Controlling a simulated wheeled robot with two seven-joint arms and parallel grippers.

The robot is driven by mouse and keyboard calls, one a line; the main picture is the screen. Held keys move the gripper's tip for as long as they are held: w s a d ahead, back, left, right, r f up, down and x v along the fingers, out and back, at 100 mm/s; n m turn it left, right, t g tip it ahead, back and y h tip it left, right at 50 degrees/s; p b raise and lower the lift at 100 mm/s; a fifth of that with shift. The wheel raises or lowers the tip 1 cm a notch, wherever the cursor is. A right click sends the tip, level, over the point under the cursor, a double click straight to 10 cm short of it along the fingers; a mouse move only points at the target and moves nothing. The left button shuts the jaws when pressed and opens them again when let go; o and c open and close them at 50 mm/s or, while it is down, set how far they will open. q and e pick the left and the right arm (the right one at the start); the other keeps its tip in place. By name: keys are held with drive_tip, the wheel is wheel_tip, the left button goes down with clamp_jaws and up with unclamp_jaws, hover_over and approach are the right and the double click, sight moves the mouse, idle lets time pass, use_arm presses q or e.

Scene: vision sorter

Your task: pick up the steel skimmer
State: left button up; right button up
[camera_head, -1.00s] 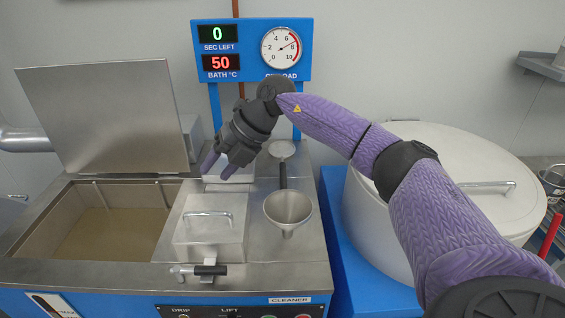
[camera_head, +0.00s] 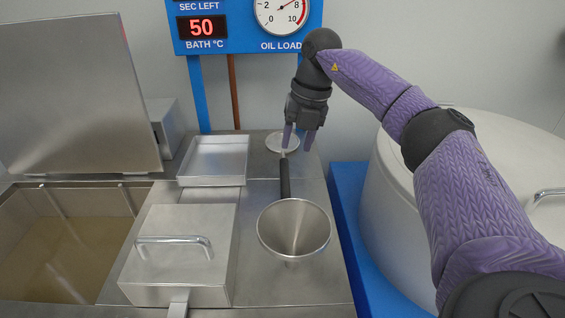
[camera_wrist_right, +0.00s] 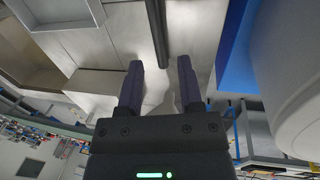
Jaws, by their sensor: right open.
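The steel skimmer lies on the steel counter, with its round flat head (camera_head: 275,141) at the back and its black handle (camera_head: 285,180) pointing toward me. The handle also shows in the right wrist view (camera_wrist_right: 157,30), at the top, ahead of the fingers and roughly in line with the gap between them. My right gripper (camera_head: 298,140) is open and empty, fingers pointing down, and partly covers the skimmer head in the head view. The fingers also show in the right wrist view (camera_wrist_right: 160,82). Contact with the skimmer is not visible. My left gripper is not in view.
A steel funnel (camera_head: 293,228) stands just in front of the handle. A lidded steel box (camera_head: 180,250) and a shallow tray (camera_head: 215,158) are to the left. An open bath (camera_head: 65,245) is at far left. A large white drum (camera_head: 400,220) stands on the right.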

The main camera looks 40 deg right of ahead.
sight(286, 174)
drive_tip(key=f+b, duration=0.1)
drive_tip(key=f, duration=0.2)
drive_tip(key=w+a+f+b, duration=0.1)
drive_tip(key=f, duration=0.2)
drive_tip(key=f+b, duration=0.2)
drive_tip(key=f, duration=0.1)
drive_tip(key=shift+w+a, duration=0.2)
drive_tip(key=shift+w, duration=0.15)
drive_tip(key=shift+r, duration=0.1)
clamp_jaws()
